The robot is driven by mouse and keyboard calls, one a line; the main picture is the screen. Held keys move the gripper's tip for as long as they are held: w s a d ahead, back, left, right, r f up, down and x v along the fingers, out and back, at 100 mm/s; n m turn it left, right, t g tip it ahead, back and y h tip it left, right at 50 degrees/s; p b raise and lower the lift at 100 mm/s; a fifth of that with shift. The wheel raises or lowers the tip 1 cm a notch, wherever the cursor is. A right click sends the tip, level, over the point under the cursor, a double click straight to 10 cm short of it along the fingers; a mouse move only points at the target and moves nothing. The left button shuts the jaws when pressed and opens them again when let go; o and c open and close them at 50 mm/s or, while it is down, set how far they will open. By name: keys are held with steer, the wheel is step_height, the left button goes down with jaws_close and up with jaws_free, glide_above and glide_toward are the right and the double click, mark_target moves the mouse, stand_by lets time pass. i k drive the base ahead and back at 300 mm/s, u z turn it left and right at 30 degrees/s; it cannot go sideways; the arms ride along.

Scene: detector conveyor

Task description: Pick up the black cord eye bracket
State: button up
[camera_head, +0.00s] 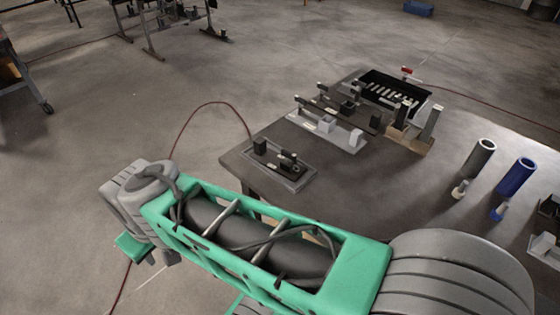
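I cannot tell for sure which part is the black cord eye bracket. On the near left corner of the table, a flat grey tray (292,181) holds a black block (260,146) and a small black upright part (288,161), either of which may be it. A dark tray farther back also carries a black block (347,107). My arm, with a green link (365,268), crosses the foreground in front of the table. My gripper is not recognisable in this view, so its state is hidden.
The table (345,195) also bears a white tray (326,140) with grey blocks, a black bin (424,101) with several pale strips, a grey cylinder (478,160) and a blue cylinder (515,178). A red cable (190,118) runs over the floor. The table's front middle is bare.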

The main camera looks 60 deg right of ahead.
mark_target(292, 170)
steer(key=z, duration=1.3)
steer(key=i, duration=0.15)
steer(key=z, duration=0.05)
steer(key=k, duration=1.15)
steer(key=u, duration=1.35)
steer(key=i, duration=1.5)
steer(key=z, duration=0.65)
